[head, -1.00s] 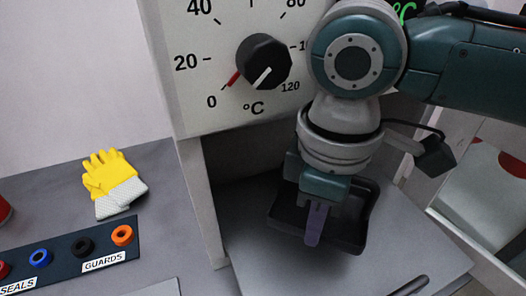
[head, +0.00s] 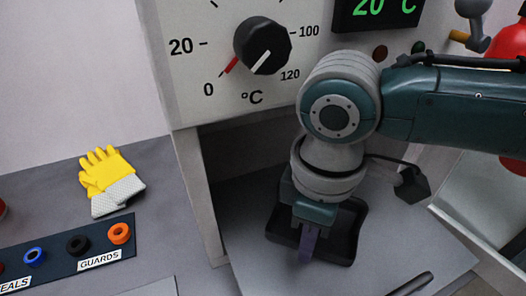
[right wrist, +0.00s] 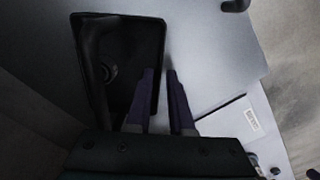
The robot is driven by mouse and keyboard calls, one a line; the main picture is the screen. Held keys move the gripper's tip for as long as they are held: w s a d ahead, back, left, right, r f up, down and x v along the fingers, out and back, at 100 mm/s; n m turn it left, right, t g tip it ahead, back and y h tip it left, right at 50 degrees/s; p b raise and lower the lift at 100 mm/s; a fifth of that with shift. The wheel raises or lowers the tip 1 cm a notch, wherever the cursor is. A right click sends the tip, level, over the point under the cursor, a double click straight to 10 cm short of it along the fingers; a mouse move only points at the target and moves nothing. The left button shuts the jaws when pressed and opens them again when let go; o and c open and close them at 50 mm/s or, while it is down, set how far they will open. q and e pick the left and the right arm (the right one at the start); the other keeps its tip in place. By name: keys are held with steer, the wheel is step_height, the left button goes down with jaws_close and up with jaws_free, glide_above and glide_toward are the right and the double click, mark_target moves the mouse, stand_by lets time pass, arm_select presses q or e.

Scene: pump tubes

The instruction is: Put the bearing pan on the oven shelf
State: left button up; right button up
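The oven (head: 186,90) has a dial and a 20 °C display. My left gripper is out of view.
Yellow gloves (head: 108,180) lie on the grey bench at left. A dark board (head: 60,262) there holds several coloured rings. A dark bar handle (head: 411,284) is at the shelf's front. A red extinguisher-like object (head: 509,50) stands at far right.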

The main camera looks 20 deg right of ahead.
steer(key=shift+o, duration=0.7)
step_height(320, 180, up, 7)
steer(key=shift+r+p, duration=0.1)
steer(key=shift+p, duration=0.85)
steer(key=s+a+m+t+y, duration=0.1)
steer(key=s+a+y, duration=0.2)
steer(key=s+a, duration=0.35)
steer(key=s+d+m+t+h, duration=0.2)
steer(key=s+d+m, duration=0.5)
steer(key=d, duration=0.4)
steer(key=shift+r+h, duration=0.15)
steer(key=shift+h, duration=0.15)
